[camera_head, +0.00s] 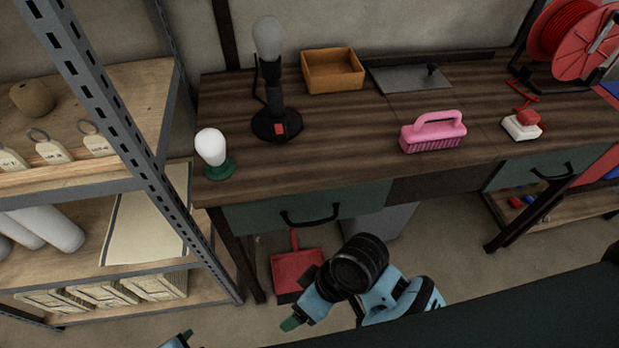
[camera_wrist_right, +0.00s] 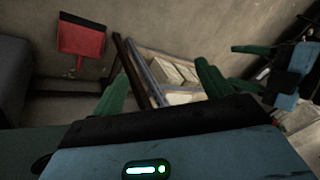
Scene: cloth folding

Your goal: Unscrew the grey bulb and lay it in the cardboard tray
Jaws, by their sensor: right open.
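The grey bulb (camera_head: 267,38) sits upright on top of a black lamp stand (camera_head: 275,122) with a red switch, at the back left of the workbench. The cardboard tray (camera_head: 333,72) is open and empty, just right of the stand. My right gripper (camera_head: 291,323) is low in front of the bench, away from the bulb. In the right wrist view its green fingers (camera_wrist_right: 160,88) are apart with nothing between them. My left gripper (camera_wrist_right: 245,68) shows at the right of that view, its fingers apart and empty. Only a sliver of the left arm shows in the head view.
A white bulb (camera_head: 211,146) in a green holder stands at the bench's front left. A pink brush (camera_head: 433,134), a red-and-white button box (camera_head: 522,125) and a metal plate (camera_head: 408,77) lie rightward. A metal shelf (camera_head: 125,115) stands close on the left.

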